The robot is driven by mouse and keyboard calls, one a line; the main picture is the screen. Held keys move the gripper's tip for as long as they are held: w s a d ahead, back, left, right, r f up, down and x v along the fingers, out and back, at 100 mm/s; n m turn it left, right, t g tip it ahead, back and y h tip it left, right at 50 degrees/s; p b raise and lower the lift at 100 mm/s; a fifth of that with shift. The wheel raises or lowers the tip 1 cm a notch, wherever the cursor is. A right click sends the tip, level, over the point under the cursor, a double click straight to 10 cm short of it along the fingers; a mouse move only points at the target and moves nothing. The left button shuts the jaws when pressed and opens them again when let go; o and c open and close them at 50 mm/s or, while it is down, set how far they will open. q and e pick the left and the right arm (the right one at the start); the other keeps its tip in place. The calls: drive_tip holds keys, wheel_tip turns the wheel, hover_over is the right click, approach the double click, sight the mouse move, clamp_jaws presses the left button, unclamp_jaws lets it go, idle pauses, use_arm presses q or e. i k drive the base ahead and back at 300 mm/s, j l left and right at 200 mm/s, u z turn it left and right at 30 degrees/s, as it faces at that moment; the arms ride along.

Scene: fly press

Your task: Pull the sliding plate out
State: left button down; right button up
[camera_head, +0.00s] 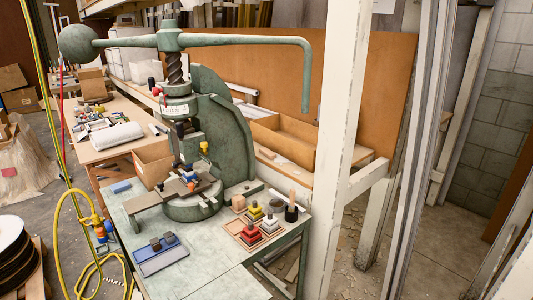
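A green fly press (226,118) stands on a workbench, with a ball-ended lever arm (240,39) across its top and a threaded screw below it. A flat grey-brown plate (146,201), which looks like the sliding plate, lies across the round press bed (193,209). Its near left end sticks out past the bed over the bench. Small coloured parts stand on the plate under the ram, and they hide some of it. Neither of my grippers is in view.
The workbench (210,284) is clear at the front. A blue tray (160,258) with dark blocks lies front left of the press. Red and yellow stamps on a wooden tray (240,233) stand to the right. A white post (340,130) rises beside the bench; a yellow hose (62,215) hangs left.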

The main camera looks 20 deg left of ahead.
sight(168, 190)
drive_tip(key=u, duration=1.4)
